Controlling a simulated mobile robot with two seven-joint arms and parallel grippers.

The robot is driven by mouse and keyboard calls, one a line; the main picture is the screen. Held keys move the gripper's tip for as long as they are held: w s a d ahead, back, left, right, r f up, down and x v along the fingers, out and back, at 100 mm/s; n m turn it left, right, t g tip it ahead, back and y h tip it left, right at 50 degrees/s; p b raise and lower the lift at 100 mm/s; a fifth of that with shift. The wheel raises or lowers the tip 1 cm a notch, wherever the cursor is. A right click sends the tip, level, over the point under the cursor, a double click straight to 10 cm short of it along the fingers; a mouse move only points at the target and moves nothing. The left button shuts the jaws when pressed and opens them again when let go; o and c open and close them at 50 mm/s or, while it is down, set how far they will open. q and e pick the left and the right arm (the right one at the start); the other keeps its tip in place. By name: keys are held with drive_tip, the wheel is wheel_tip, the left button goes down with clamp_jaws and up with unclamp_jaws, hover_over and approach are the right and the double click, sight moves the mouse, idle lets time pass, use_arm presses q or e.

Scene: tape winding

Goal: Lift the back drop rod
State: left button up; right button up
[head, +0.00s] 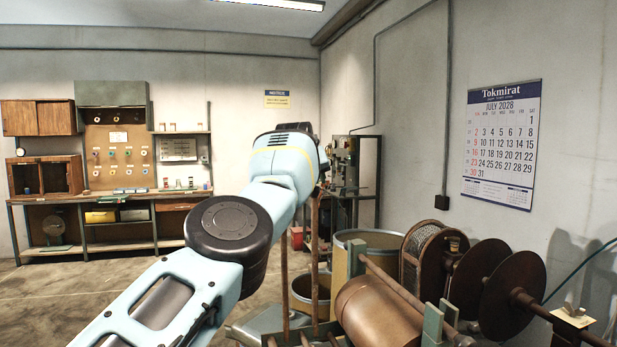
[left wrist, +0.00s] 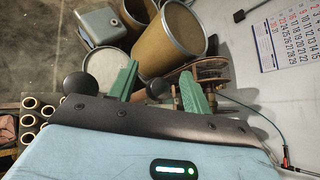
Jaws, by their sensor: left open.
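Two thin rusty upright rods stand near the middle of the head view, one (head: 284,285) on the left and one (head: 314,250) beside the drums. I cannot tell which is the back drop rod. My left arm crosses in front from lower left, its wrist above the rods; its fingers are hidden there. In the left wrist view my left gripper (left wrist: 159,70) has its two green fingers apart, with nothing clearly between the tips. Two dark round shapes, one (left wrist: 77,85) left of the fingers and one (left wrist: 157,88) between their bases, are unclear. My right gripper is not seen.
Brown drums (head: 360,245) stand behind the rods; one also shows in the left wrist view (left wrist: 172,40). A brown roller (head: 378,312) and reels (head: 510,290) fill the right. Cardboard tubes (left wrist: 37,103) lie left in the wrist view. Floor at left is clear.

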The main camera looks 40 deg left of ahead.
use_arm(q)
drive_tip(key=p+v, duration=0.2)
drive_tip(key=v, duration=0.5)
drive_tip(key=shift+d+r+p, duration=0.15)
drive_tip(key=shift+r+p, duration=0.05)
drive_tip(key=shift+p, duration=0.2)
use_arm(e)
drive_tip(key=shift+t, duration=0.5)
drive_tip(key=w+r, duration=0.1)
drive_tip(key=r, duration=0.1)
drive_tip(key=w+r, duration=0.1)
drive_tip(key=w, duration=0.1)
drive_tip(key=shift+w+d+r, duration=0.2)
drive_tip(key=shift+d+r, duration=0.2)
use_arm(q)
drive_tip(key=shift+s, duration=0.2)
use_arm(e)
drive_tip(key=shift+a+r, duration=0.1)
